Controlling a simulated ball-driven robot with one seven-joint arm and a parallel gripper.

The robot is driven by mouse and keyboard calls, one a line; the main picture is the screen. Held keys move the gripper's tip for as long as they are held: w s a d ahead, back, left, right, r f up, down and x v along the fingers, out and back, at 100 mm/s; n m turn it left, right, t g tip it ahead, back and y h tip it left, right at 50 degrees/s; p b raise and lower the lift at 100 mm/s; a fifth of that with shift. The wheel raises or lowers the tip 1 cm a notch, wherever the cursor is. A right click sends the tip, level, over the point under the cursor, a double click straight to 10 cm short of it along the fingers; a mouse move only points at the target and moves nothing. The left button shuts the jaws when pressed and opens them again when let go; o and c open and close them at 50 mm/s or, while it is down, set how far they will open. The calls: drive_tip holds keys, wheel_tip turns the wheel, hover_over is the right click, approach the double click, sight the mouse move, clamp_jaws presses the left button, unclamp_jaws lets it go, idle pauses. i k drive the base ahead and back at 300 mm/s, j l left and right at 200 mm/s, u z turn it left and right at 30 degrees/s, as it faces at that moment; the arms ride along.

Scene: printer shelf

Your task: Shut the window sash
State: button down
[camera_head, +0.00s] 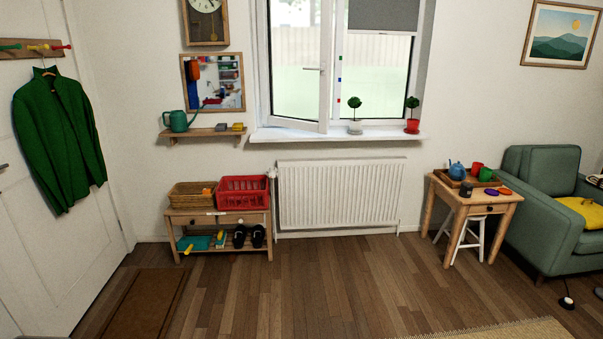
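The window sash (326,75) is a white framed pane on the left half of the window, with its handle (314,69) on the glass side near the middle. The sash looks swung inward, its lower corner reaching over the white sill (290,133). How wide the gap is cannot be told exactly. The right half of the window (378,75) has a grey blind (383,15) partly down. My gripper is not in view.
A potted plant (355,127) stands on the sill just right of the sash, and a red-potted one (412,126) farther right. A radiator (341,193) is below, between a bench (218,222) and a small table (473,208). The wooden floor (310,285) in front is clear.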

sight(263, 6)
drive_tip(key=i, duration=3.7)
